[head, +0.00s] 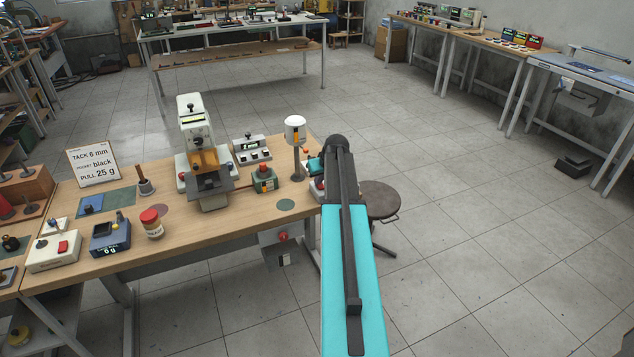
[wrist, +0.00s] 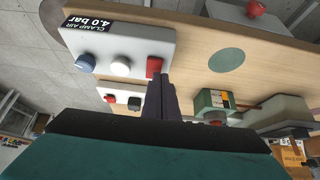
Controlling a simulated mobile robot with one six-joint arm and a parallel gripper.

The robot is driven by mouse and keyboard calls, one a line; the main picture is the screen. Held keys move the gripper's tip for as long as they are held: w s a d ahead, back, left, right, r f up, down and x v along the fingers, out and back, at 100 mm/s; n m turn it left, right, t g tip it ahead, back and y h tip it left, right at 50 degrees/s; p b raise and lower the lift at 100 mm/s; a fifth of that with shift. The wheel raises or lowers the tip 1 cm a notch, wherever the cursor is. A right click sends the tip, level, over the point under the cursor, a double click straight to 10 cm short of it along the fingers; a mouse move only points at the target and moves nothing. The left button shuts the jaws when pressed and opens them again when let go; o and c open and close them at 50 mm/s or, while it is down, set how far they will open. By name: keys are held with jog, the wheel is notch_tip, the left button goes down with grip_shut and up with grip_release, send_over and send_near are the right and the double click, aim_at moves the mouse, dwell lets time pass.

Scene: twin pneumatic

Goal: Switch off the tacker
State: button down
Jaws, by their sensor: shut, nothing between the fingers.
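My gripper (wrist: 160,78) is shut and empty in the wrist view. Its tips are right at the red rocker (wrist: 154,66) on a white box labelled CLAMP AIR 4.0 bar (wrist: 152,42); I cannot tell whether they touch. That box also has a white button (wrist: 121,69) and a blue knob (wrist: 86,62). A second white box (wrist: 120,88) with a red part and a dark knob lies beyond it. In the head view, a white and orange press-like machine (head: 195,115), perhaps the tacker, stands on the bench. My arm hides the gripper there.
The wooden bench (head: 235,215) also carries a green box with a red button (head: 264,180), a lamp-topped post (head: 295,135), a red-lidded jar (head: 152,223) and a sign (head: 92,165). A round stool (head: 380,200) stands right of the bench.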

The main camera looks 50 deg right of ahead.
jog(key=shift+r, duration=0.1)
notch_tip(320, 180, up, 4)
jog(key=shift+w+a+r+p, duration=0.1)
jog(key=shift+p, duration=0.85)
jog(key=shift+s+a+b, duration=0.1)
jog(key=shift+s+b, duration=0.25)
jog(key=s+f+b+v, duration=0.1)
jog(key=b+v, duration=0.1)
jog(key=v, duration=0.7)
jog(key=shift+s+a, duration=0.25)
jog(key=shift+s, duration=0.15)
